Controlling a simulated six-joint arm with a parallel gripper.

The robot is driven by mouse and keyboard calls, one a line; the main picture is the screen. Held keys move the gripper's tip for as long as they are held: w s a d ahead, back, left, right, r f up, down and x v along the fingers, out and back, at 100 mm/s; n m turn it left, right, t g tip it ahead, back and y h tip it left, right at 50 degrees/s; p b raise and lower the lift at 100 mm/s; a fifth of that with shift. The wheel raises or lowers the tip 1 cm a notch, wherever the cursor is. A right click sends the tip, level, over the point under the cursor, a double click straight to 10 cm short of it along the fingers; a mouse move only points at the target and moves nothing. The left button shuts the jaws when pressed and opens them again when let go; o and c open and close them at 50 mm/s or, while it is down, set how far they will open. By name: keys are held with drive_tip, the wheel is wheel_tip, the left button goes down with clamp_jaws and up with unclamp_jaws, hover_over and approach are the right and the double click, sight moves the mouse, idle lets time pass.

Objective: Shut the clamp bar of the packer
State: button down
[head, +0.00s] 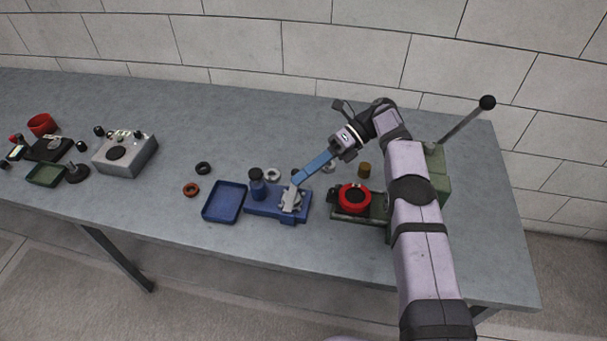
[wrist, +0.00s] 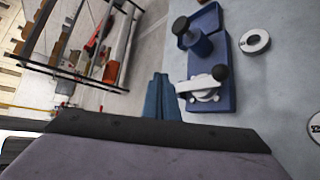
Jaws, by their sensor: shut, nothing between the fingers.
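The packer (head: 262,209) is a blue block on the bench, with a blue post (head: 257,185) on its left part. Its light grey clamp bar (head: 288,199) lies over a pale round part at the right. In the wrist view the packer (wrist: 226,98) shows with the clamp bar (wrist: 196,83), which has a black knob at one end. My gripper (head: 296,181) has long blue fingers, shut and empty, with the tips by the clamp bar. In the wrist view the fingertips (wrist: 160,76) appear left of the bar. Whether they touch it I cannot tell.
A blue tray (head: 223,203) stands left of the packer. Right of it is a green fixture (head: 345,211) with a red ring (head: 355,197), partly behind my arm. Loose rings (head: 203,168) lie behind. A grey control box (head: 125,154) stands further left. The back of the bench is mostly clear.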

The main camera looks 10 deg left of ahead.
wheel_tip(320, 180, up, 10)
drive_tip(key=p, duration=0.2)
drive_tip(key=shift+p, duration=0.3)
idle(0.3)
drive_tip(key=s+d+f+n+t+h, duration=0.25)
drive_tip(key=d+n, duration=0.25)
drive_tip(key=d, duration=0.3)
drive_tip(key=s+d+f+n+t+h, duration=0.2)
drive_tip(key=s+d+n+t+h, duration=0.15)
drive_tip(key=d+n, duration=0.3)
drive_tip(key=s+d+f+n+t+h, duration=0.1)
drive_tip(key=s+d+f+n, duration=0.1)
drive_tip(key=s+d+n, duration=0.3)
drive_tip(key=s+d+f+n+t+h, duration=0.1)
drive_tip(key=s+d+f+n+h, duration=0.1)
drive_tip(key=s+d+n, duration=0.4)
drive_tip(key=s+d+f, duration=0.1)
drive_tip(key=s, duration=0.4)
drive_tip(key=shift+s+f+h, duration=0.3)
drive_tip(key=shift+f, duration=0.05)
